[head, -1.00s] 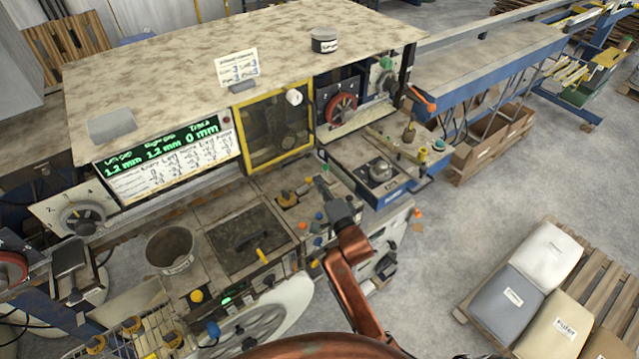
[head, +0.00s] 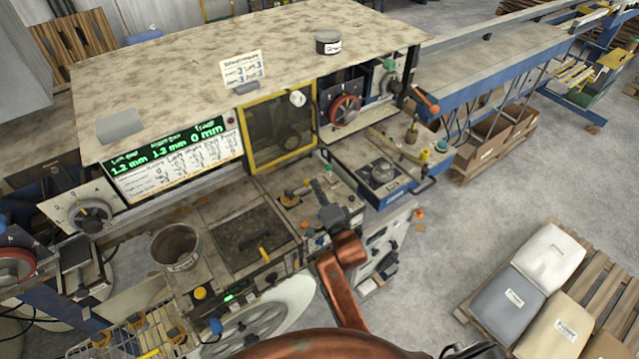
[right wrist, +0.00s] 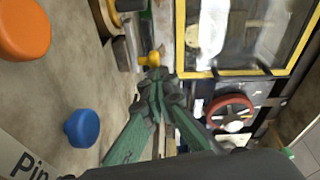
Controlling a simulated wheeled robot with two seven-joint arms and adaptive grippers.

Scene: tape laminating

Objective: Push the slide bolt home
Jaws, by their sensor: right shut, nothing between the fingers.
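My right gripper (head: 317,186) is over the small worktop in front of the yellow-framed door. Its green fingers come together at the tips (right wrist: 157,78) in the right wrist view, with nothing between them. A small yellow knob (right wrist: 150,60) on a grey and dark metal fitting, which looks like the slide bolt, sits just beyond the fingertips. I cannot tell whether they touch. The fitting seems to be the piece with a yellowish knob (head: 290,196) left of the gripper in the head view. How far the bolt is slid is unclear. My left gripper is out of view.
An orange knob (right wrist: 22,28) and a blue knob (right wrist: 82,128) rise from the worktop beside the gripper. The yellow-framed door (head: 312,118) and a red handwheel (head: 344,109) stand behind. A grey bucket (head: 175,247) is at the left.

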